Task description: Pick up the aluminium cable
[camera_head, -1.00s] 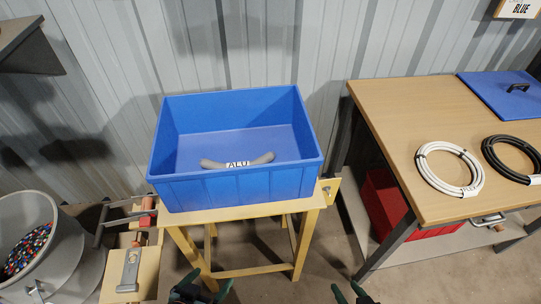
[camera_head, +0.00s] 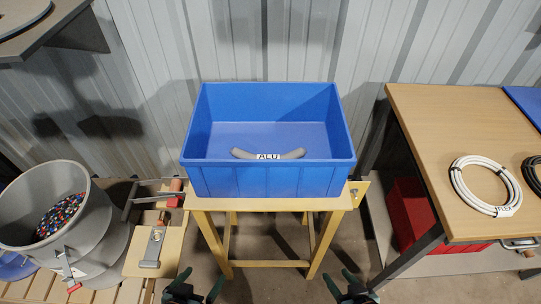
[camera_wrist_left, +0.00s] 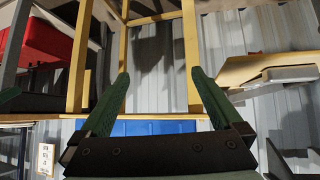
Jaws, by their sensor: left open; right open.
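The aluminium cable (camera_head: 243,153) is a short grey curved piece with a white "ALU" label. It lies inside the blue crate (camera_head: 265,181), partly hidden by the crate's front wall. My left gripper (camera_head: 196,283) is at the bottom of the head view, open and empty, in front of and well below the crate. In the left wrist view the green fingers of my left gripper (camera_wrist_left: 158,85) are spread apart with nothing between them. My right gripper (camera_head: 338,283) is open and empty at the bottom, right of the left one.
The crate stands on a yellow wooden stand (camera_head: 272,204). A workbench (camera_head: 437,140) at the right carries a white cable coil (camera_head: 460,187) and a black coil (camera_head: 533,178). A red box (camera_head: 410,210) is under it. A grey bin (camera_head: 70,225) with coloured bits stands at the left.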

